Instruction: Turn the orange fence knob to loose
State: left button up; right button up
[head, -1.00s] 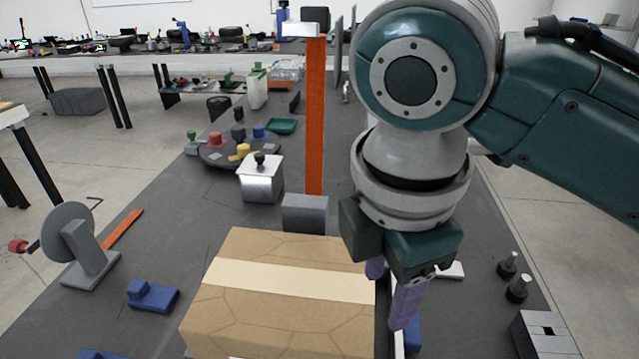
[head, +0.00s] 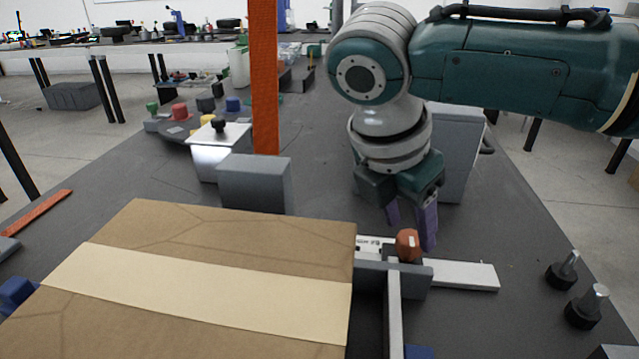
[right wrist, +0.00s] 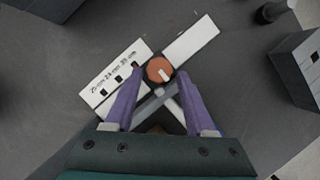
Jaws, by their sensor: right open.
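The orange fence knob (head: 407,245) sits on the grey fence block (head: 415,276), where it meets a white scale bar (head: 465,273). The right wrist view shows the knob (right wrist: 159,70) from above, with a white mark on its top and black marks and lettering on the white scale. My right gripper (head: 412,240) points down with its purple fingers spread. In the right wrist view the open fingers (right wrist: 159,92) show just short of the knob, one to each side, with nothing held. I cannot tell whether a finger touches the knob. My left gripper is not in view.
A large cardboard box (head: 200,270) fills the front left, close to the fence. An orange upright post (head: 264,80) and a grey block (head: 255,183) stand behind it. Two black knobs with metal stems (head: 587,306) stand at the right. The bench between is clear.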

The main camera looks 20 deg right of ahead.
jog(key=shift+x, duration=1.25)
grip_shut()
